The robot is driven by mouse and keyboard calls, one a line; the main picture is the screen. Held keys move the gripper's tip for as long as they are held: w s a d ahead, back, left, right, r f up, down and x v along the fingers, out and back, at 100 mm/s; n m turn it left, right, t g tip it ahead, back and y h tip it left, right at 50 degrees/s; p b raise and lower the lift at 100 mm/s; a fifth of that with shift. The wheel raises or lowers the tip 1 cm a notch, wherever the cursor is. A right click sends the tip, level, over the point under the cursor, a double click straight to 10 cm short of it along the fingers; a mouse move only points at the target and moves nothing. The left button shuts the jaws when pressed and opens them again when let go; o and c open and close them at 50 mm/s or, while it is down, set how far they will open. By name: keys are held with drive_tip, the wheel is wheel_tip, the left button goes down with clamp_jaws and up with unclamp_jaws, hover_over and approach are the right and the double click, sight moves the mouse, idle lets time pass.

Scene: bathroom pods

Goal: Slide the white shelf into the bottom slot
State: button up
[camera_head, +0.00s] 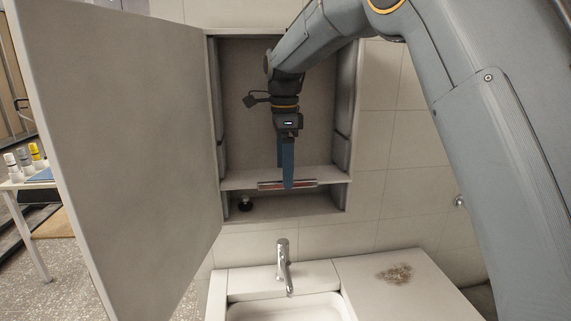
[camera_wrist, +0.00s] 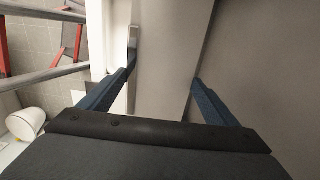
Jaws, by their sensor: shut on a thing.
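The white shelf (camera_head: 240,181) lies level across the lower part of the open wall cabinet (camera_head: 350,100), with a low space beneath it. A metallic strip (camera_head: 305,183) runs along the middle of its front edge. My gripper (camera_head: 288,184) points down at this front edge and is shut on the shelf. In the wrist view, its two blue fingers (camera_wrist: 163,72) stand apart with a pale surface between them. The fingers hide part of the strip, and I cannot tell how the shelf's sides sit in the slots.
The open cabinet door (camera_head: 130,150) fills the left side. A small dark round item (camera_head: 245,203) stands on the cabinet floor. Below are a faucet (camera_head: 283,265), a sink (camera_head: 285,308) and a counter with a brownish patch (camera_head: 396,273). A table with bottles (camera_head: 25,160) is at far left.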

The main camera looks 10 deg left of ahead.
drive_tip(key=shift+w+a, duration=0.2)
drive_tip(key=shift+w, duration=0.55)
drive_tip(key=shift+w+a, duration=0.2)
drive_tip(key=shift+w, duration=0.55)
drive_tip(key=o, duration=1.2)
drive_tip(key=shift+r, duration=0.1)
